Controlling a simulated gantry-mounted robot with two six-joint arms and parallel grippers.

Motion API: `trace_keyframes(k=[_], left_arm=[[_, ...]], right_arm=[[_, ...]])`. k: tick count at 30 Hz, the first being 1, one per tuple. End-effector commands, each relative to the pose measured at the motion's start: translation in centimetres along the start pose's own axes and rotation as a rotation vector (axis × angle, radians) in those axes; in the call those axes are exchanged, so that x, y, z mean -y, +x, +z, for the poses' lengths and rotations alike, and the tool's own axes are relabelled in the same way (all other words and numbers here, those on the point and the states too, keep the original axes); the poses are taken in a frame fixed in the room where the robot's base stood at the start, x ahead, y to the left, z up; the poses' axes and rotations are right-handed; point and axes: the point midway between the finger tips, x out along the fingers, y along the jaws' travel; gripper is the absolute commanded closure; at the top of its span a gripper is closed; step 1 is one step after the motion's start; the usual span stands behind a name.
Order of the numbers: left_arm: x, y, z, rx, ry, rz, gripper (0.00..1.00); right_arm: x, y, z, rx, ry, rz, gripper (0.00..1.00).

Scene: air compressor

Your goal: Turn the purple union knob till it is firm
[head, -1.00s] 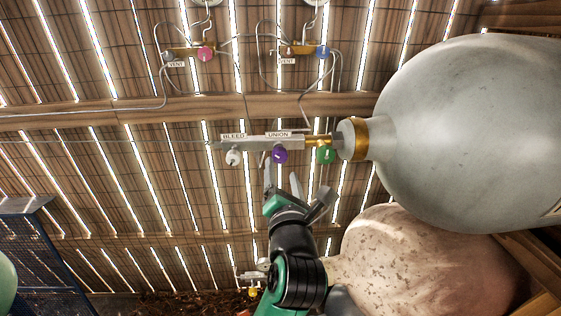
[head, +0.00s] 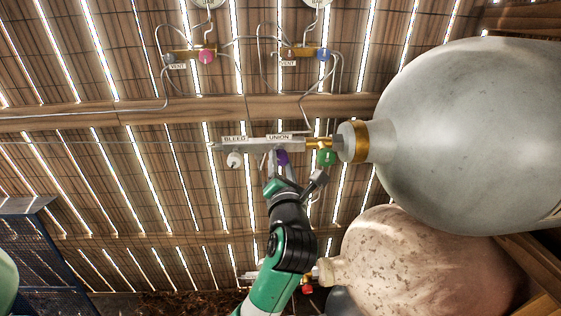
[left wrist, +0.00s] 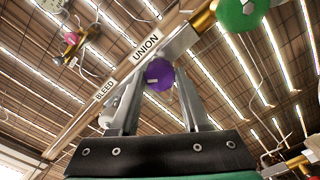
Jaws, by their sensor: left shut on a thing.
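The purple union knob (head: 282,157) hangs under the grey manifold bar (head: 255,143), below the label UNION. In the left wrist view the purple knob (left wrist: 159,75) sits between the two finger tips. My left gripper (head: 279,160) reaches up from below and is shut on the purple knob; it also shows in the left wrist view (left wrist: 158,88). In the head view the fingers partly cover the knob. My right gripper is not in view.
A green knob (head: 326,157) is close on the right and a white bleed knob (head: 234,159) on the left. A large pale tank (head: 470,130) and a speckled tank (head: 420,265) fill the right side. A blue mesh stand (head: 30,250) is at the lower left.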

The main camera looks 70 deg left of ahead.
Motion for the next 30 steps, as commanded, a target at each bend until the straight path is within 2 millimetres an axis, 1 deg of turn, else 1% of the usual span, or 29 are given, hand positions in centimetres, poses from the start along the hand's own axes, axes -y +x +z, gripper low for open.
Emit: trace_keyframes(k=[1, 3, 30], left_arm=[[0.01, -0.01, 0.01, 0.000, 0.000, 0.000, 0.91], [0.01, -0.02, 0.01, 0.000, 0.000, 0.000, 1.00], [-0.06, 0.18, 0.10, 0.000, 0.009, -0.001, 1.00]], right_arm=[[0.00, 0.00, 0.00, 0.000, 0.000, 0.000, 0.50], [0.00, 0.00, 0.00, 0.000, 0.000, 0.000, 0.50], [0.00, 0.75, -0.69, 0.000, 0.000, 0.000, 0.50]])
